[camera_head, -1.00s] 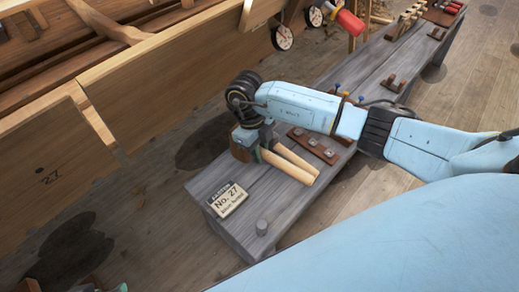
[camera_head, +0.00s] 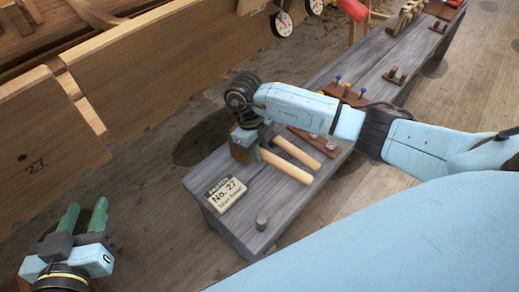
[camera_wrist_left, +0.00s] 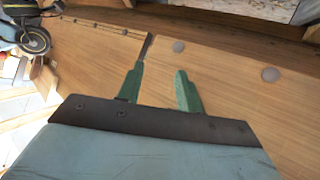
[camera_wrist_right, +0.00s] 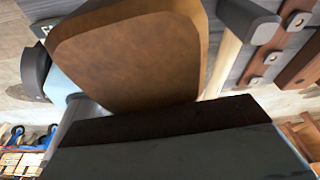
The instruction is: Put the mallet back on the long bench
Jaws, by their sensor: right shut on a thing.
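The mallet's brown wooden head (camera_head: 238,155) is at my right gripper (camera_head: 257,152), over the near end of the grey long bench (camera_head: 212,185). The head fills the upper middle of the right wrist view (camera_wrist_right: 130,60). My right gripper is shut on the mallet; its fingertips are mostly hidden. Two pale wooden handles lie side by side toward the right, the nearer one (camera_head: 286,167) and the farther one (camera_head: 297,152). Whether the mallet touches the bench top I cannot tell. My left gripper (camera_head: 84,216) is open and empty at the lower left, away from the bench.
A "No. 27" sign (camera_head: 225,194) and a grey round peg (camera_head: 262,222) are on the bench's near end. Brown racks (camera_head: 318,143) and other holders stand farther along it. The planked hull (camera_head: 40,135) runs along the left. Floor between hull and bench is clear.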

